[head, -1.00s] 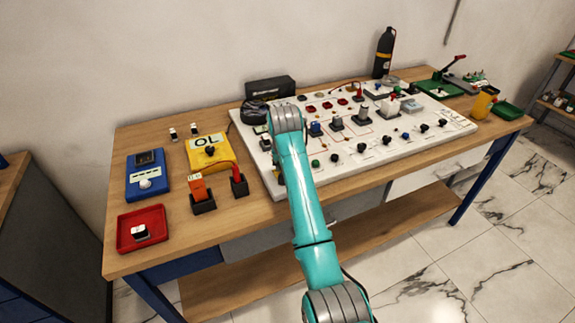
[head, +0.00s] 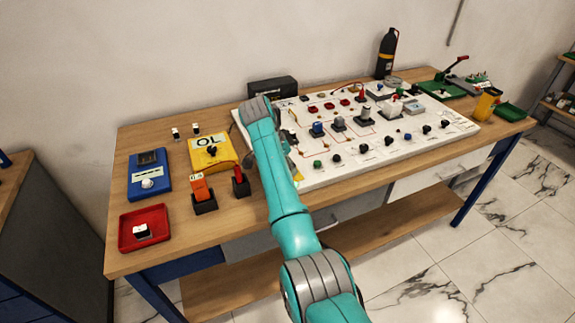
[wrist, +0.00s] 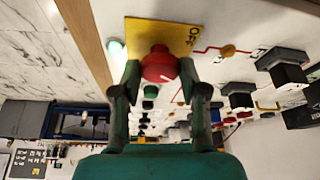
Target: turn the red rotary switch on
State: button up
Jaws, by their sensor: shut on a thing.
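The red rotary switch (wrist: 158,66) shows in the wrist view as a round red knob on a yellow plate (wrist: 146,33). The plate carries the letters "OFF" at its right side. My gripper (wrist: 158,82) has a finger on each side of the red knob and is shut on it. In the head view my arm covers the switch and the gripper's fingers; only a sliver of yellow shows beside the arm over the white board (head: 345,172). A pointer on the knob cannot be made out.
A lit green lamp (wrist: 116,50) is left of the yellow plate in the wrist view. The board bears several knobs, plugs and blocks. A yellow box (head: 211,152), a red tray (head: 143,228) and a blue meter (head: 149,173) stand left of my arm on the wooden table.

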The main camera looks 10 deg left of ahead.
jog(key=shift+m+g, duration=0.4)
jog(key=shift+m, duration=0.7)
jog(key=o, duration=1.1)
jog(key=shift+a, duration=0.1)
jog(key=v, duration=1.1)
jog(key=shift+a+r, duration=0.35)
jog(key=shift+s, duration=0.1)
